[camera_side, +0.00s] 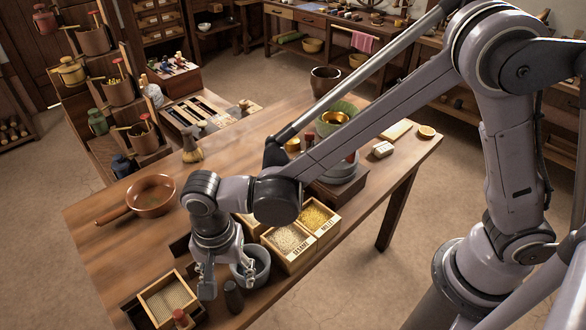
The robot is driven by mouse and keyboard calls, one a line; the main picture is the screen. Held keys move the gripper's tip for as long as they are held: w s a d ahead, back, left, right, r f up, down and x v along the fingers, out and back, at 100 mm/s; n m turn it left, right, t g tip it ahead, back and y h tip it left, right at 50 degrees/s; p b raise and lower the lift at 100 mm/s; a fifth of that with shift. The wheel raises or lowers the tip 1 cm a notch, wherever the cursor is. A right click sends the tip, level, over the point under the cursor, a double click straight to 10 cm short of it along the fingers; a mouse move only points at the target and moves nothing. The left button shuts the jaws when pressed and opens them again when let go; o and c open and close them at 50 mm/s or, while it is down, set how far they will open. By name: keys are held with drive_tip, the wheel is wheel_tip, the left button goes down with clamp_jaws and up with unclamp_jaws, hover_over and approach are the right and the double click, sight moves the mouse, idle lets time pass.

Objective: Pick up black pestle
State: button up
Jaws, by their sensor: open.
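A small dark upright object (233,297), which looks like the black pestle, stands near the front edge of the wooden table. A grey round bowl or mortar (263,272) is just behind and right of it. My gripper (228,281) points down over this spot, with its fingers spread apart and nothing seen between them. One finger is left of the dark object and the other is in front of the grey bowl. I cannot tell whether the fingers touch either one.
Labelled grain boxes (298,258) stand right of the gripper. A framed sieve-like tray (167,299) lies to the left, with a small red-topped item (182,318) by it. A brown pan (150,195) sits farther left. The table's left middle is mostly clear.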

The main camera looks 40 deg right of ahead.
sight(233, 296)
drive_tip(key=shift+a+f, duration=0.15)
drive_tip(key=shift+f, duration=4.2)
clamp_jaws()
